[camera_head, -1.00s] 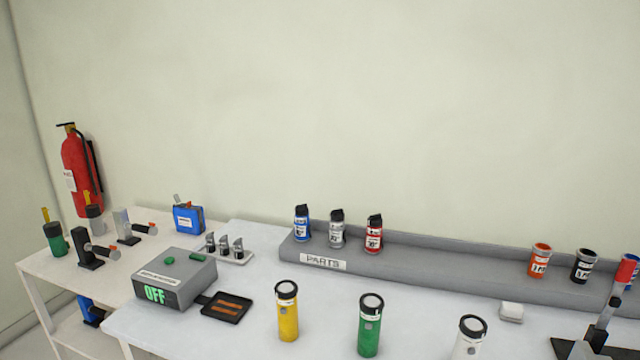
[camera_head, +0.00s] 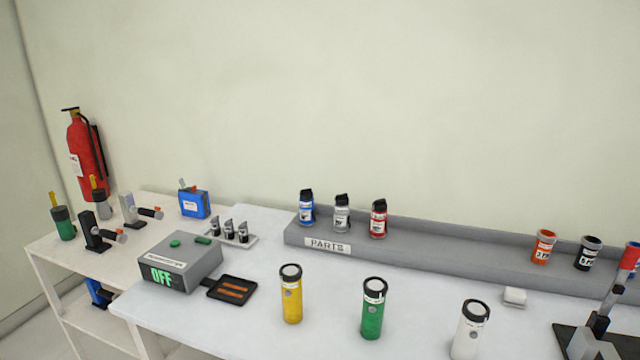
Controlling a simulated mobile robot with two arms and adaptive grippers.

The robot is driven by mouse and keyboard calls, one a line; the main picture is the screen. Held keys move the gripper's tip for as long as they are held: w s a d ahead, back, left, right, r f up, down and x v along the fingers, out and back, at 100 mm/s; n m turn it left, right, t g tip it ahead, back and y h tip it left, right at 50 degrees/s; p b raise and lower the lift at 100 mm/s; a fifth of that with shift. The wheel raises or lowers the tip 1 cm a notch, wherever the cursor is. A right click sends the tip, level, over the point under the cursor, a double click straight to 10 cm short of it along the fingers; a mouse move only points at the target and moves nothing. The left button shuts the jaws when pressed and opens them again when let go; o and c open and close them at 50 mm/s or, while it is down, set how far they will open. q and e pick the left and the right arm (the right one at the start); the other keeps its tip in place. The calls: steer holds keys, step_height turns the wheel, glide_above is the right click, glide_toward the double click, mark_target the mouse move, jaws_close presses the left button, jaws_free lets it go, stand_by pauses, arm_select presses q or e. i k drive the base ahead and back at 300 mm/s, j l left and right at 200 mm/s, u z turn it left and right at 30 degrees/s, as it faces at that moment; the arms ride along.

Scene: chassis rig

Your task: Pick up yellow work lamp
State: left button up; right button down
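The yellow work lamp (camera_head: 291,299) stands upright near the front of the white table, with a black-rimmed round head on top. A green lamp (camera_head: 373,314) and a white lamp (camera_head: 468,335) of the same shape stand to its right. Nothing touches the yellow lamp. Neither of my grippers shows in the head view.
A grey box reading OFF (camera_head: 180,263) and a black tray (camera_head: 231,290) lie left of the lamp. Behind it runs a grey PARTS shelf (camera_head: 400,250) with small cans and cups. A black-based stand (camera_head: 590,340) is at the right edge. A red extinguisher (camera_head: 87,160) hangs at left.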

mark_target(293, 312)
steer(key=l+u, duration=0.3)
steer(key=l, duration=0.2)
steer(key=k+l+u, duration=0.1)
steer(key=l+u, duration=0.2)
steer(key=l, duration=0.2)
steer(key=k+l+u, duration=0.1)
steer(key=l+u, duration=0.2)
steer(key=l, duration=0.15)
steer(key=k+l+u, duration=0.15)
steer(key=l+u, duration=0.15)
steer(key=l, duration=0.15)
